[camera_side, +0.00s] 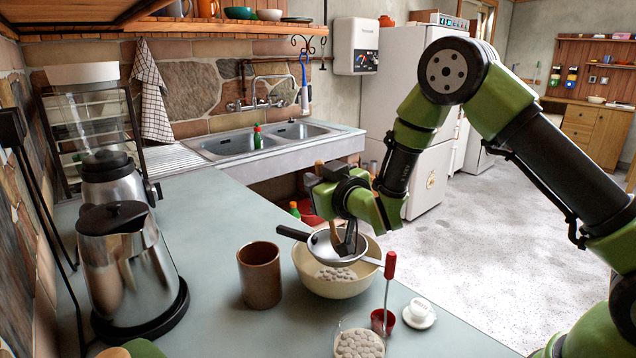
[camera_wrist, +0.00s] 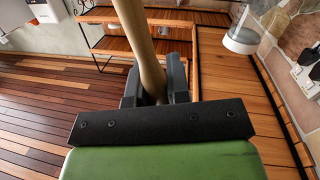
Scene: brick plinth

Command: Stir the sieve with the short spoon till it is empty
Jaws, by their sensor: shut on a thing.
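My gripper (camera_side: 345,243) is shut on the short wooden spoon (camera_wrist: 141,45). In the side view, part of the spoon's handle (camera_side: 334,232) shows beside the dark fingers, pointing down into the sieve. The sieve (camera_side: 314,245) has a pale rim and a dark handle at the left, and sits over a cream bowl (camera_side: 299,264). Pale grey lumps (camera_side: 336,274) show in the bowl below the sieve. The fingers hide much of the sieve's inside, and I cannot tell whether anything is in it. The spoon's tip is hidden too.
A brown mug (camera_side: 260,275) stands left of the bowl. In front are a container of pale lumps (camera_side: 358,344), a red-handled tool (camera_side: 390,265) in a red cup (camera_side: 382,321), and a white saucer (camera_side: 419,319). A steel kettle (camera_side: 130,265) stands left. The counter between kettle and mug is clear.

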